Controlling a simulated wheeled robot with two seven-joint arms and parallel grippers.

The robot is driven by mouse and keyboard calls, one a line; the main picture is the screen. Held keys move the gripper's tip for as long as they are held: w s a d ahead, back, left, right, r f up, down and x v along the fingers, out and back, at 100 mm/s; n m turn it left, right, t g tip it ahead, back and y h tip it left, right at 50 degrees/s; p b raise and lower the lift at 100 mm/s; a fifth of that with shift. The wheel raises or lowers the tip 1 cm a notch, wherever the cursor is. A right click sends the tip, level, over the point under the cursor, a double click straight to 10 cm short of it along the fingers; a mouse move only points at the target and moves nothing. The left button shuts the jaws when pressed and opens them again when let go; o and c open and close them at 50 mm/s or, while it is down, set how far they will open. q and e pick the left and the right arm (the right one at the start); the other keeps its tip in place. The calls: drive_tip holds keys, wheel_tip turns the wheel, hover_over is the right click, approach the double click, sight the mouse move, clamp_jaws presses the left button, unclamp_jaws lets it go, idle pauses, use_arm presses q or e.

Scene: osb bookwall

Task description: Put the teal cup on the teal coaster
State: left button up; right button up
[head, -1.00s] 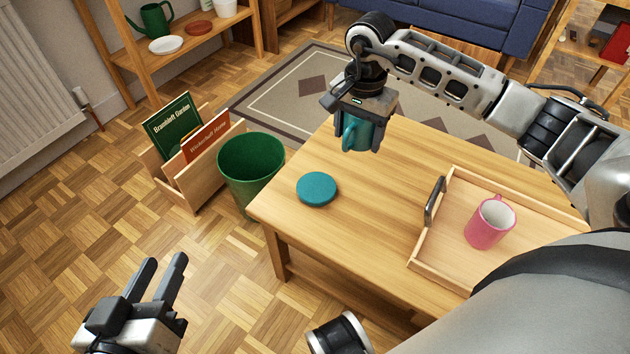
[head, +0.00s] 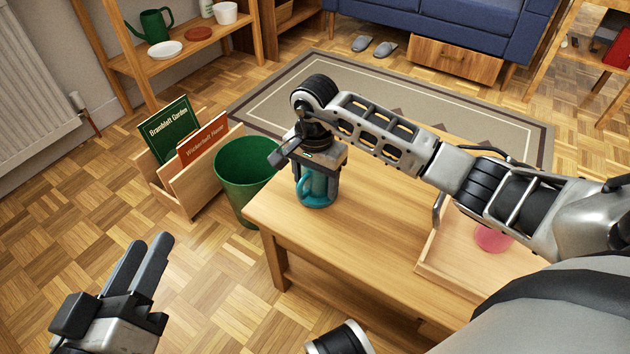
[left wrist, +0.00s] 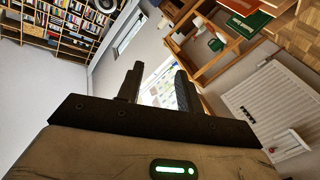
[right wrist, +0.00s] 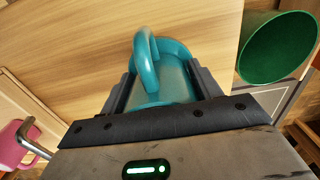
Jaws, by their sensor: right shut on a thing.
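The teal cup (head: 318,184) is between the fingers of my right gripper (head: 317,203), over the near left part of the wooden table. My right gripper is shut on the cup, and the cup's handle shows in the right wrist view (right wrist: 146,62). The teal coaster (right wrist: 178,48) shows as a round edge behind the cup in the right wrist view. The cup and gripper hide most of it in the head view. I cannot tell whether cup and coaster touch. My left gripper (head: 148,244) is open and empty, over the floor at lower left.
A green bin (head: 243,172) stands close to the table's left edge. A wooden tray (head: 440,262) with a pink mug (head: 492,238) is on the right of the table, partly behind my right arm. The tabletop between cup and tray is clear (head: 375,225).

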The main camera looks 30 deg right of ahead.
use_arm(q)
drive_tip(key=shift+w+r, duration=0.2)
use_arm(e)
drive_tip(key=o, duration=1.1)
drive_tip(key=shift+o, duration=0.2)
drive_tip(key=shift+r, duration=0.15)
use_arm(q)
drive_tip(key=f+y+p, duration=0.1)
drive_tip(key=p, duration=0.1)
drive_tip(key=a+f+m+g+p, duration=0.1)
drive_tip(key=p, duration=0.1)
drive_tip(key=shift+s+y, duration=0.2)
drive_tip(key=shift+y, duration=0.2)
use_arm(e)
wheel_tip(320, 180, up, 12)
